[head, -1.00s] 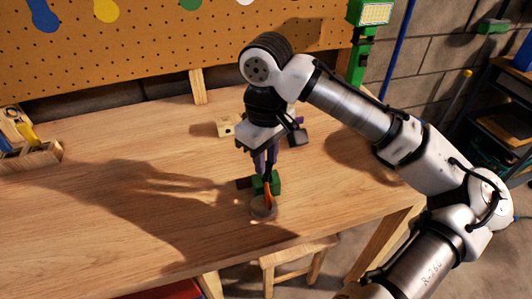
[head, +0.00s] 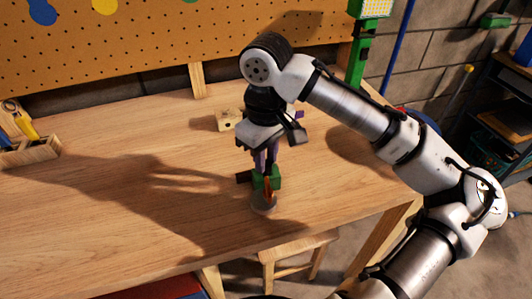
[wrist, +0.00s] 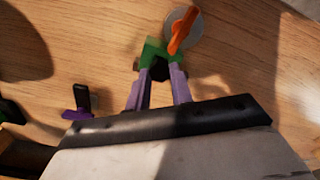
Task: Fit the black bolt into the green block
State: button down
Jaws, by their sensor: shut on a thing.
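The green block (head: 275,178) stands on the table near its front edge. It also shows in the wrist view (wrist: 150,52), just beyond my fingertips. My gripper (head: 266,166) points down over the block, its purple fingers close together. In the wrist view my gripper (wrist: 160,80) has a dark piece between its fingers, which looks like the black bolt (wrist: 160,72). It is right against the block; the fingers hide how far it sits in, and I cannot tell if it is seated.
A grey disc (wrist: 207,30) with an orange handle (wrist: 181,32) is close to the block on the front-edge side. A pale wooden block (head: 228,119) lies farther back. A wooden tray (head: 35,151) with tools is at the left. The middle left of the table is clear.

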jog(key=shift+f, duration=0.55)
jog(key=c, duration=1.1)
grip_release()
jog(key=shift+c, duration=0.2)
jog(key=shift+r, duration=0.15)
notch_tip(320, 180, up, 14)
jog(key=shift+f, duration=0.2)
